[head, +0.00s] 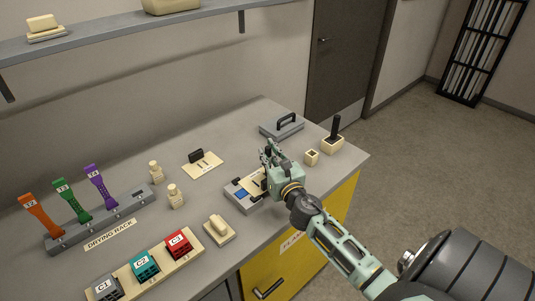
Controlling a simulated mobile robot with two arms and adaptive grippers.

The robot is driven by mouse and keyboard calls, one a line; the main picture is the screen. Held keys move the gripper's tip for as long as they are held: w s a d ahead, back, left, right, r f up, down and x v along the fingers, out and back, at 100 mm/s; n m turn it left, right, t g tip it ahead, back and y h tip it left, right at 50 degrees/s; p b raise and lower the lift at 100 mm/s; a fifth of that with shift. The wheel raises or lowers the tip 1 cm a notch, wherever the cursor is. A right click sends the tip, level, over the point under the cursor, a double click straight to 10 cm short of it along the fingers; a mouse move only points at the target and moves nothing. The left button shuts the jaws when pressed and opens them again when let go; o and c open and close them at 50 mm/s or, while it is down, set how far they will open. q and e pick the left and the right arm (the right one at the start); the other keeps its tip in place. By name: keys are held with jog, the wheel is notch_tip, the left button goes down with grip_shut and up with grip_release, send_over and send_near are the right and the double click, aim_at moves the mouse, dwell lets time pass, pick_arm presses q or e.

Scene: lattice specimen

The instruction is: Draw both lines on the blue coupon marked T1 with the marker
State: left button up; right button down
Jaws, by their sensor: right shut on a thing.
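A small blue piece (242,194), which looks like the coupon, sits in a grey fixture (241,205) near the middle of the bench. Its T1 mark and any lines on it are too small to read. My right gripper (266,172) is over the right part of this fixture, just right of the blue piece. It is shut on a dark thing, likely the marker, which is mostly hidden by the fingers. I cannot tell whether its tip touches anything. My left gripper is out of view.
A drying rack (100,222) with orange, green and purple strips stands at the left. A hollow cream block (311,157), a black-handled holder (333,143) and a handled grey block (282,126) lie at the right.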

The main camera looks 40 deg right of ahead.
aim_at(270, 148)
jog(key=shift+s+f, duration=0.1)
jog(key=shift+s, duration=0.3)
dwell(0.5)
notch_tip(270, 148, up, 4)
jog(key=p, duration=0.3)
jog(key=shift+d+f+p, duration=0.1)
jog(key=shift+p, duration=0.25)
jog(key=shift+w+f, duration=0.1)
